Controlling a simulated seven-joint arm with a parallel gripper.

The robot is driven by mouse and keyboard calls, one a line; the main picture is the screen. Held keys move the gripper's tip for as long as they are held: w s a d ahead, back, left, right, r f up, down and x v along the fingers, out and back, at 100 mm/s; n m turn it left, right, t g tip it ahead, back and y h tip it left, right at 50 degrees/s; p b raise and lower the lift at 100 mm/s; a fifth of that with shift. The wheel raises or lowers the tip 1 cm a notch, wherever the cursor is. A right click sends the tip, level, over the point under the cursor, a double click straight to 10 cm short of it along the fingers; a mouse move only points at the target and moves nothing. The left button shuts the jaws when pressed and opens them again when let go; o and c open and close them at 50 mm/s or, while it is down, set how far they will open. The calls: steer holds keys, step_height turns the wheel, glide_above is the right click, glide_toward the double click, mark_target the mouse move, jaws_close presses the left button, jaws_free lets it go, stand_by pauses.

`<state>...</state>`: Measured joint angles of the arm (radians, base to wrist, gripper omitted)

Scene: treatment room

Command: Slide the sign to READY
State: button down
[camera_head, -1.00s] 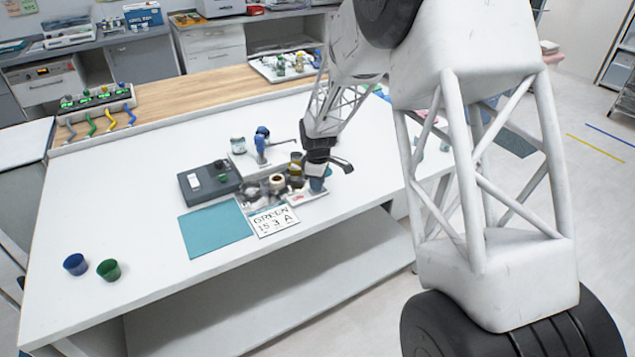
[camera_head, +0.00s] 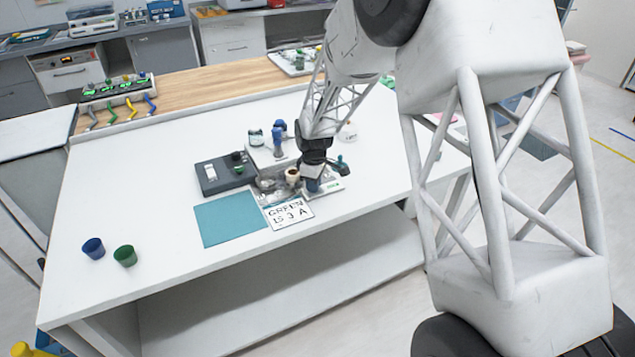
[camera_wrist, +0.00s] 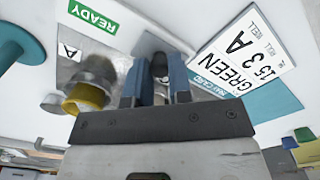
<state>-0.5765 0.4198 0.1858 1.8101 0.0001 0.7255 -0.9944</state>
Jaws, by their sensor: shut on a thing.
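A white panel with a green READY label (camera_wrist: 93,14) shows at the top left of the wrist view. My gripper (camera_wrist: 158,72) has its blue fingers shut on a small grey knob (camera_wrist: 159,64) in front of this panel. The fingers hide most of the knob, and I cannot tell how it joins the sign. In the head view my gripper (camera_head: 313,184) is low over the cluttered middle of the white table, and the sign itself is too small to make out there.
A white card reading GREEN (camera_head: 288,213) lies beside a teal mat (camera_head: 228,220). A dark box (camera_head: 212,178) stands behind the mat. A yellow-ringed jar (camera_wrist: 85,97) is close to my fingers. Blue (camera_head: 93,248) and green (camera_head: 125,255) cups stand on the clear left side.

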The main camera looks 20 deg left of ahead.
steer(key=c, duration=1)
jaws_free()
steer(key=shift+c, duration=0.2)
steer(key=shift+r, duration=0.15)
steer(key=shift+r, duration=3.75)
steer(key=shift+d, duration=0.1)
